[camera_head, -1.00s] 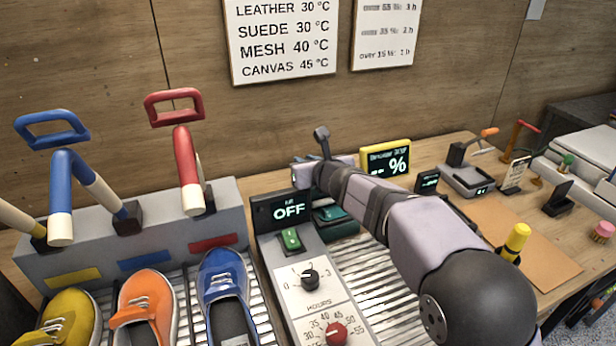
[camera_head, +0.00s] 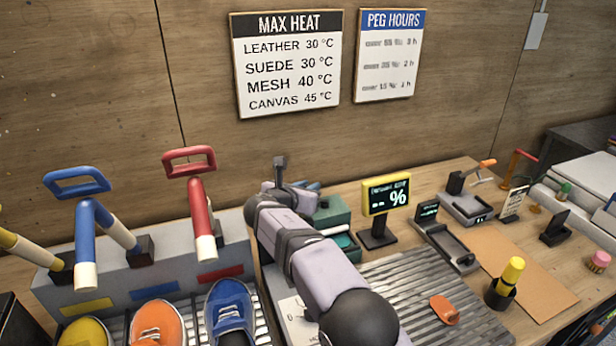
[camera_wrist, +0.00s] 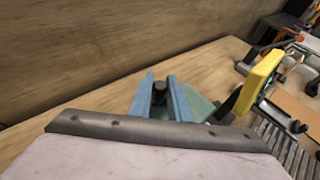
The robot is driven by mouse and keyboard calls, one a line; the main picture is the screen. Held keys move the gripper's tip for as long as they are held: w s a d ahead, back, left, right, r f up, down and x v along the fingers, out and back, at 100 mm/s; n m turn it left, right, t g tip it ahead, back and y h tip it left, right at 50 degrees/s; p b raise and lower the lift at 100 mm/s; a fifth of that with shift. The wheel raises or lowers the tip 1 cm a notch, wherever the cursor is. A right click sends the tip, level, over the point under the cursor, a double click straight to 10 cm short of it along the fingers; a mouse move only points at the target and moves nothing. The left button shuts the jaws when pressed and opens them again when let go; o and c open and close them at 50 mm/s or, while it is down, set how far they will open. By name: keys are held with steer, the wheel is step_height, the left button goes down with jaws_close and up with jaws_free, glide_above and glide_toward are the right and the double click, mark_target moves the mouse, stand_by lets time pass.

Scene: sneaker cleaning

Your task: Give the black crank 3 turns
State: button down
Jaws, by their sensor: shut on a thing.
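A teal-green box (camera_head: 335,212) stands at the back of the bench, partly hidden behind my arm in the head view. It also shows in the wrist view (camera_wrist: 199,104) behind the fingers. My gripper (camera_wrist: 160,78) has its two blue fingers around a dark knob, which looks like the handle of the black crank (camera_wrist: 160,88). The rest of the crank is hidden by the fingers and wrist. In the head view only the bluish fingertips (camera_head: 312,186) show beyond my wrist, at the box's top, and the crank cannot be made out there.
A yellow display (camera_head: 387,195) stands just right of the box. Red (camera_head: 201,208) and blue levers (camera_head: 86,232) with colored shoes below are at left. A ribbed tray (camera_head: 400,285) with an orange piece (camera_head: 444,309) lies in front. The wooden wall is close behind.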

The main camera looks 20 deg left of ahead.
steer(key=shift+w+a+r+m+h+p, duration=0.1)
steer(key=shift+r+m+h+p, duration=0.3)
steer(key=shift+p, duration=0.55)
steer(key=shift+f, duration=0.35)
steer(key=c, duration=1.7)
jaws_free()
steer(key=shift+o, duration=0.2)
steer(key=shift+r, duration=0.1)
step_height(320, 180, up, 10)
steer(key=shift+f+p, duration=0.1)
steer(key=shift+p, duration=0.7)
